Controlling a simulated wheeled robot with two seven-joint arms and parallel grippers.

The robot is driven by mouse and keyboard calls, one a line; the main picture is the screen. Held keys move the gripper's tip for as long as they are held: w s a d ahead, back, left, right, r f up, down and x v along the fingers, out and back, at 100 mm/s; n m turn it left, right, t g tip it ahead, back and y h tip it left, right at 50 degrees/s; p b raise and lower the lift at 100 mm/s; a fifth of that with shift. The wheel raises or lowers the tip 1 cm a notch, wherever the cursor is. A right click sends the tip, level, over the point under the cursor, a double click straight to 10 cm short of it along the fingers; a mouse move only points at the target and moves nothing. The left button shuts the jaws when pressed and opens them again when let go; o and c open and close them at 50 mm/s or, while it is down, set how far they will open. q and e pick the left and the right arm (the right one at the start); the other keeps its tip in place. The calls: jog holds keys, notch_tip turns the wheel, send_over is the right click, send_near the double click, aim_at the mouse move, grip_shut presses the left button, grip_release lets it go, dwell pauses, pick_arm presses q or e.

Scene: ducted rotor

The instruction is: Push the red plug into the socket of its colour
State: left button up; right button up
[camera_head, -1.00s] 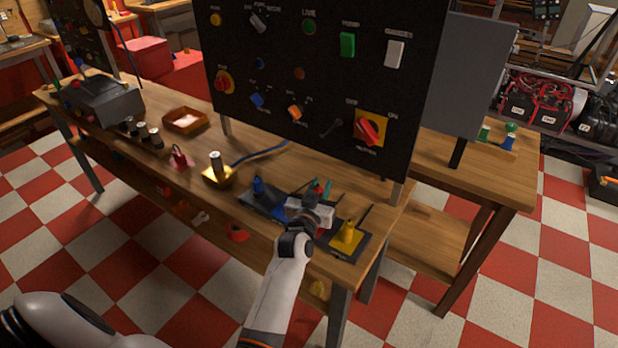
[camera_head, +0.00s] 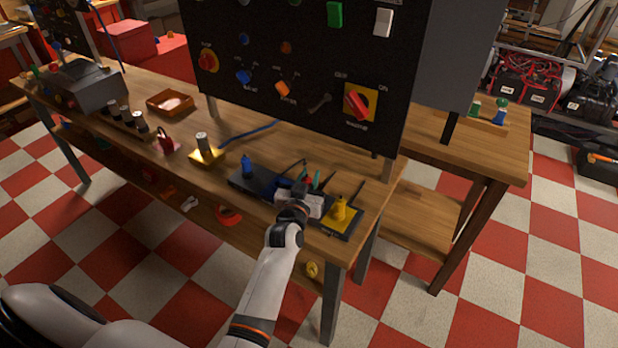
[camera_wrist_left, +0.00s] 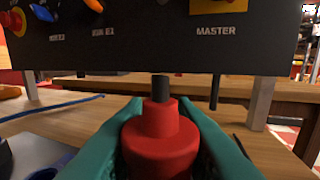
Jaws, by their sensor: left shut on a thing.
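The red plug (camera_wrist_left: 160,145) stands upright between the teal fingers of my left gripper (camera_wrist_left: 160,130) in the left wrist view, its black stem pointing up. The gripper is shut on it. In the head view my left gripper (camera_head: 309,181) is over the dark socket board (camera_head: 236,182) on the bench, between the blue plug (camera_head: 247,166) and the yellow plug (camera_head: 339,208). I cannot tell how far the red plug is in a socket. My right gripper is not in view.
A black control panel (camera_head: 290,110) stands behind the board. Left of the board are a yellow block with a grey cylinder (camera_head: 205,150), an orange tray (camera_head: 170,104) and a grey box (camera_head: 90,87). A side table (camera_head: 440,150) stands at the right.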

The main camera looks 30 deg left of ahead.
pick_arm(q)
jog(key=shift+p, duration=0.3)
dwell(0.5)
jog(key=shift+f+b, duration=0.95)
jog(key=shift+f, duration=0.35)
jog(key=o, duration=1)
jog(key=shift+o, duration=0.2)
jog(key=s+d, duration=0.2)
jog(key=s, duration=1)
jog(key=shift+b, duration=0.45)
